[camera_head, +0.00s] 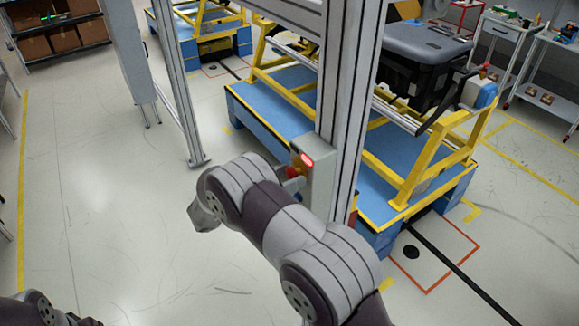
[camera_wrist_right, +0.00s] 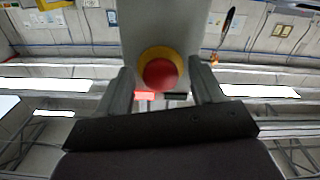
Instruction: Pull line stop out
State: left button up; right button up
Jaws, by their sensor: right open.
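The line stop, a red round button (camera_wrist_right: 160,73) on a yellow ring, sits on a grey box (camera_head: 322,178) on the upright post. In the head view its red knob (camera_head: 292,172) shows at the left face of the box. My right gripper (camera_wrist_right: 160,82) is open, with one finger on each side of the button in the wrist view. I cannot tell whether the fingers touch it. In the head view my right arm hides most of that gripper (camera_head: 291,184). My left gripper is out of view; only part of that arm shows at the bottom left.
A red light (camera_head: 307,161) glows on the box. The grey post (camera_head: 345,100) stands close beside my right arm. Behind it is a blue platform (camera_head: 270,110) with a yellow frame (camera_head: 420,170) and a black module (camera_head: 425,55). The floor (camera_head: 110,210) at left is clear.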

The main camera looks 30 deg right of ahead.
jog(key=shift+d, duration=0.45)
